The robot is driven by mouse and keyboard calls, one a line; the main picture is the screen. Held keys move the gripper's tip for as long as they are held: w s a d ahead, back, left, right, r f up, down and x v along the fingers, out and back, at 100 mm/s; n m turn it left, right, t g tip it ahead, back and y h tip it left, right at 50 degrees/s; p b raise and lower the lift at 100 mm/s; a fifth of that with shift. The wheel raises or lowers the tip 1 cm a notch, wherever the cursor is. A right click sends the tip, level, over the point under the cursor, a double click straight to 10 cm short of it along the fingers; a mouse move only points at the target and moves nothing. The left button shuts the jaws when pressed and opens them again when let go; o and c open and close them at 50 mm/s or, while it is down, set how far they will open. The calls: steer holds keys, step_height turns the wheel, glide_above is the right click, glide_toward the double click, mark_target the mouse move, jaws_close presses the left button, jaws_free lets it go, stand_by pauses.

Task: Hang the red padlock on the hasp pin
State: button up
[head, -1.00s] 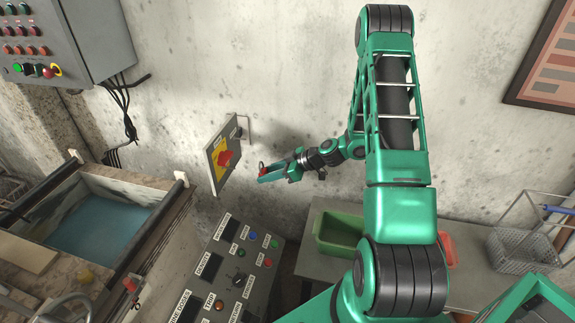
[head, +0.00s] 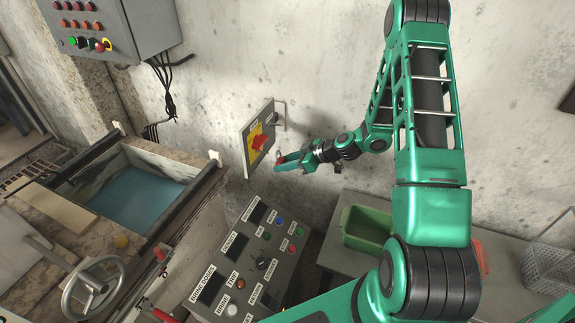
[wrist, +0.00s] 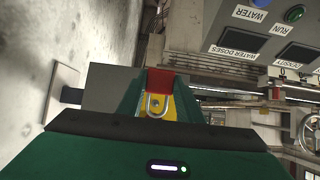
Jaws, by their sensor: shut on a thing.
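My gripper (head: 284,161) is shut on the red padlock (head: 279,158). In the wrist view the padlock (wrist: 160,80) is a red block between the green fingers, with its metal shackle (wrist: 156,106) showing below the red. The grey isolator plate (head: 250,160), with a yellow face and a red handle (head: 259,141), stands out from the wall just left of and beyond my gripper. Yellow also shows between the fingers in the wrist view. I cannot make out the hasp pin. The padlock looks apart from the plate in the head view, but the exact gap is unclear.
A sloped control console (head: 255,262) stands below my gripper. A water tank (head: 135,203) is at the left, and a control box (head: 110,30) with dangling cables hangs above it. A green bin (head: 366,228) sits on a bench at right. The wall right of the plate is bare.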

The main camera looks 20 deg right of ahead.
steer(key=w+a+f, duration=0.1)
steer(key=w+a, duration=0.3)
steer(key=shift+w, duration=0.15)
stand_by(0.8)
steer(key=shift+a+f, duration=0.1)
steer(key=shift+a, duration=0.05)
stand_by(0.4)
steer(key=o, duration=1.2)
